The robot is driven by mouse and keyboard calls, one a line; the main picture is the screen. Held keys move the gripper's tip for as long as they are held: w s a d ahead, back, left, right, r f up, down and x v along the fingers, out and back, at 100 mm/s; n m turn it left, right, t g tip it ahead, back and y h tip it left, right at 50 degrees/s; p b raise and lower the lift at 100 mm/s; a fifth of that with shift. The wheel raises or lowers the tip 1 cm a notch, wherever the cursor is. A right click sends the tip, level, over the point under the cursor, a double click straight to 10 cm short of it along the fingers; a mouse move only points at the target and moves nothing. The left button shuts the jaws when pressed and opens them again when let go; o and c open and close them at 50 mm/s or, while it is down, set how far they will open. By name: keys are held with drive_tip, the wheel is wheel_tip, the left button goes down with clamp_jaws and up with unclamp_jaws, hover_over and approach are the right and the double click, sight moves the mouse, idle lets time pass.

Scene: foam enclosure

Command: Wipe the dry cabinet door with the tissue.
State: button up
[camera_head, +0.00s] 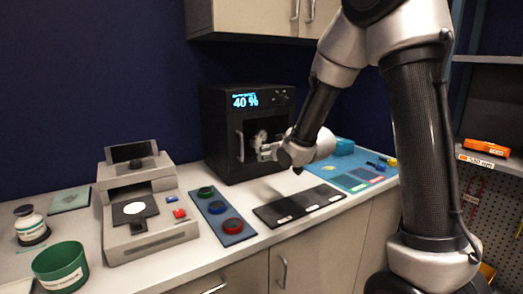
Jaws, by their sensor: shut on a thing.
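The dry cabinet (223,108) is a black box with a lit "40 %" display at the back of the counter. Its front door (248,160) has a pale vertical handle on the left and appears closed. My gripper (262,148) is at the door's front, right of the handle, reaching in from the right. It is shut on a small whitish thing, apparently the tissue (260,137), close to the door surface. Whether the tissue touches the door cannot be told from this view. The fingertips are small and partly hidden.
In front lie a dark segmented mat (300,204) and a blue tray (222,217) with coloured round pieces. A grey instrument (150,235), a green cup (60,268) and a bottle (30,226) stand left. A blue mat (352,178) lies right. Upper cabinets (250,15) hang above.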

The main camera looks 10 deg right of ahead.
drive_tip(key=shift+w+a, duration=0.3)
drive_tip(key=shift+w, duration=0.65)
drive_tip(key=shift+w+a, duration=0.3)
drive_tip(key=shift+w, duration=0.6)
drive_tip(key=shift+w+a, duration=0.3)
drive_tip(key=shift+w, duration=0.65)
drive_tip(key=shift+w+a, duration=0.3)
drive_tip(key=shift+w, duration=0.6)
drive_tip(key=w+d, duration=0.2)
drive_tip(key=d, duration=0.5)
drive_tip(key=shift+w, duration=0.2)
